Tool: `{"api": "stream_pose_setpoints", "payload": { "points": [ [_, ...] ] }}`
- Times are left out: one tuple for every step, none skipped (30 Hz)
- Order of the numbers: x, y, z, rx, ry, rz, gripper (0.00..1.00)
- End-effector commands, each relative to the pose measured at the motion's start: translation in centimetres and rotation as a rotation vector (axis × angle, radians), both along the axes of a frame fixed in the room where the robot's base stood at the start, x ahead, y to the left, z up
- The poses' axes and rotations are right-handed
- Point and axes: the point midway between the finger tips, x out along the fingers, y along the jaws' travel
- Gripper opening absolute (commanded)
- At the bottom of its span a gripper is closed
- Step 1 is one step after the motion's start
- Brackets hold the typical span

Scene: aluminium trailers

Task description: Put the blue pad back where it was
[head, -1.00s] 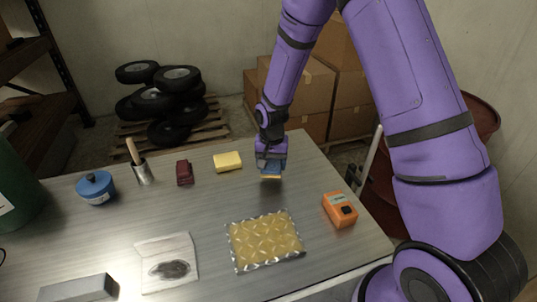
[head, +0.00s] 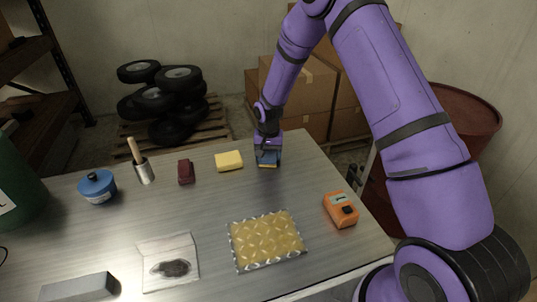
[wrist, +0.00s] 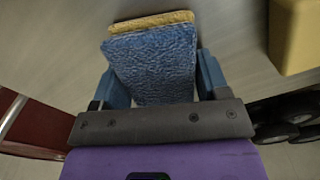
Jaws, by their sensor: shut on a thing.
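The blue pad (wrist: 155,65) is a fuzzy blue block with a tan layer along its far edge. It sits between the two fingers of my gripper (wrist: 155,85), which is shut on it. In the head view my gripper (head: 268,158) points down over the back right part of the metal table, to the right of a yellow sponge. The blue pad shows there as a small blue and tan patch (head: 268,162) at the fingertips. Whether its lower edge touches the table top I cannot tell.
The yellow sponge (head: 229,161) is close on the left, with a dark red block (head: 186,172) beyond it. An orange device (head: 341,209) and a yellow patterned sheet (head: 266,240) lie nearer the front. The table (head: 215,205) is bare between the gripper and the sheet.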

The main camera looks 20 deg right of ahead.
Motion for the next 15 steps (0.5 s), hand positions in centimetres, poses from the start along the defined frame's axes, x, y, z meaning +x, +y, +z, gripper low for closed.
{"api": "stream_pose_setpoints", "payload": {
  "points": [
    [0.02,0.00,0.07,0.000,-0.001,0.000,0.43],
    [0.01,0.01,0.07,0.000,-0.001,0.000,0.43],
    [0.01,0.01,0.07,0.000,-0.001,0.000,0.43],
    [0.01,0.00,0.06,0.000,0.000,0.000,0.43],
    [0.00,0.00,0.04,0.000,0.000,0.000,0.43],
    [0.00,0.00,-0.04,0.000,0.000,0.000,0.43],
    [0.00,0.00,-0.12,0.000,0.000,0.000,0.43],
    [-0.01,0.00,-0.21,0.000,0.000,0.000,0.43],
    [0.00,0.00,-0.22,0.000,0.000,0.000,0.73],
    [0.01,0.00,-0.20,0.000,0.000,0.000,0.80],
    [0.00,0.00,-0.20,0.000,0.000,0.000,0.87],
    [0.00,0.00,-0.20,0.000,0.000,0.000,0.94],
    [0.00,0.00,-0.19,0.000,0.000,0.000,0.94],
    [0.00,0.00,-0.19,0.000,0.000,0.000,0.94],
    [0.00,0.00,-0.19,0.000,0.000,0.000,0.94]
  ]
}}
